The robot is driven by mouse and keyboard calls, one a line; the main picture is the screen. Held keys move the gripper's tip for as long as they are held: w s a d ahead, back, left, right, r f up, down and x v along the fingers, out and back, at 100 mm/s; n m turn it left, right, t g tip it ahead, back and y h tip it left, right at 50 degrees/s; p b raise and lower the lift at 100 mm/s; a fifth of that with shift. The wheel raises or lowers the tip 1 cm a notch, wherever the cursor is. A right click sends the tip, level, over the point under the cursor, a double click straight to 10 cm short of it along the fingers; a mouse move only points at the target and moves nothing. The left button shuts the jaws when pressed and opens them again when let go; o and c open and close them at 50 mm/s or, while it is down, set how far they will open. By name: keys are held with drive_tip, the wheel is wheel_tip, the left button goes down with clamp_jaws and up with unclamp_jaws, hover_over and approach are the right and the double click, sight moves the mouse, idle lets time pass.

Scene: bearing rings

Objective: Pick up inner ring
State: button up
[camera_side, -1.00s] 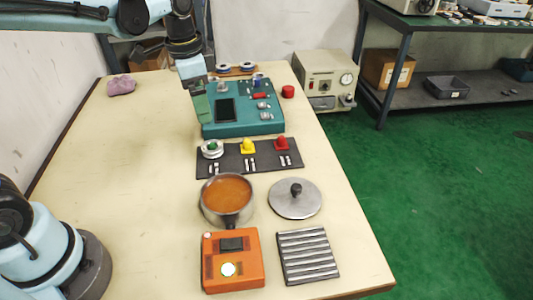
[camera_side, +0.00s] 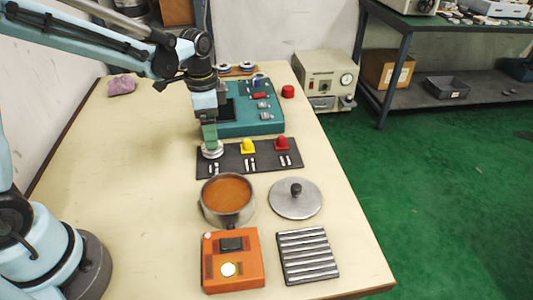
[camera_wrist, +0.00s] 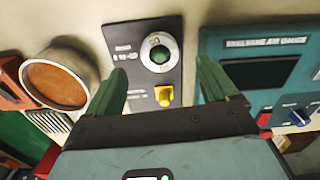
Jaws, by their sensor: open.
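A pale metal ring (camera_side: 213,154) lies at the left end of a dark mat (camera_side: 236,169). In the wrist view the ring (camera_wrist: 149,59) shows round a green centre, on the dark mat (camera_wrist: 124,45); whether this centre is a separate part I cannot tell. My gripper (camera_side: 210,142), with green fingers, points down just above the ring and partly hides it in the side view. In the wrist view my gripper (camera_wrist: 161,64) is open, one finger on each side of the ring, with nothing clearly held between them.
A yellow knob (camera_side: 248,146) and a red knob (camera_side: 281,144) stand on the mat. A teal air gauge (camera_side: 262,129) stands close behind. A pot (camera_side: 229,193) of orange liquid, a lid (camera_side: 296,208) and an orange box (camera_side: 250,270) lie in front.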

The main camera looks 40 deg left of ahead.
drive_tip(key=shift+f, duration=2.45)
drive_tip(key=c, duration=1.3)
drive_tip(key=shift+r, duration=0.1)
